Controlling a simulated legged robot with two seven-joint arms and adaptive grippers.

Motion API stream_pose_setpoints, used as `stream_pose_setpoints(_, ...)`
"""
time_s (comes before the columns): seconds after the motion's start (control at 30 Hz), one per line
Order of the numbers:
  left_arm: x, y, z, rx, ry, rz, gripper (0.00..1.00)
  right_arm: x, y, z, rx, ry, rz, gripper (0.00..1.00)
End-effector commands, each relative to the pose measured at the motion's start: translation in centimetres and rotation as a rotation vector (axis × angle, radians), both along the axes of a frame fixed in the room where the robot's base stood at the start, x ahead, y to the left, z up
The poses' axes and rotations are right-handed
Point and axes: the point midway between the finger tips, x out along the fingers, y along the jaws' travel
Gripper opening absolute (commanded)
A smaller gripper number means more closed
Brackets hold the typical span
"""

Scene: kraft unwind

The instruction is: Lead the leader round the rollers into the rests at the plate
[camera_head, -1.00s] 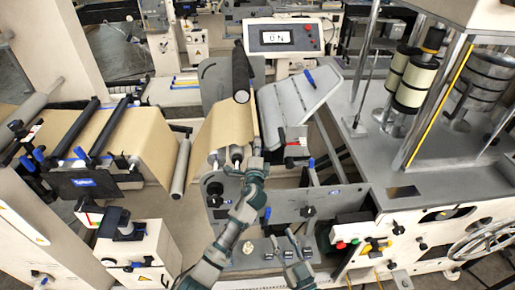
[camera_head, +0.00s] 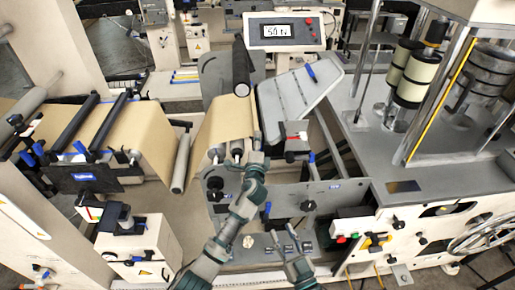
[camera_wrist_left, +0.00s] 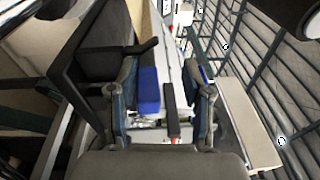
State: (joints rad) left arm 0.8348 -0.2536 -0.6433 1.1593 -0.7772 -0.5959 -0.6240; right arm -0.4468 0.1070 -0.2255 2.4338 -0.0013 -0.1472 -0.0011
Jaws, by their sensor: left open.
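The tan kraft web (camera_head: 225,122) runs down from a dark upper roller (camera_head: 241,70) to small rollers (camera_head: 236,150) near the middle. A grey plate (camera_head: 285,95) with a blue-handled part lies to their right. My left gripper (camera_head: 256,160) is beside the right ends of the small rollers.
A display box (camera_head: 284,32) stands behind the plate. A grey block with a red part (camera_head: 296,132) sits below the plate. Another kraft web (camera_head: 150,125) with dark bars is at left. Posts and cream rolls (camera_head: 415,82) stand at right. Switches line the front panel.

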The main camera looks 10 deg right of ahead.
Motion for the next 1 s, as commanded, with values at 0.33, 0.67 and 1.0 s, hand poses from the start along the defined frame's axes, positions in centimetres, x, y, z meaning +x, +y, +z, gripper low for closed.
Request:
stream_pose_setpoints(0.33, -5.2, 1.4, -2.5, -0.015, 0.040, 0.004, 0.49, 0.0, 0.1, -0.2, -0.001, 0.001, 0.000, 0.40)
stream_pose_setpoints(0.67, -11.0, 2.2, -1.0, -0.002, 0.006, 0.001, 0.49, -0.1, 0.0, 0.0, 0.000, -0.001, 0.000, 0.40)
stream_pose_setpoints(1.0, -11.8, 2.4, -0.7, 0.002, 0.000, 0.000, 0.49, -0.1, -0.1, 0.0, 0.000, -0.001, 0.000, 0.40)
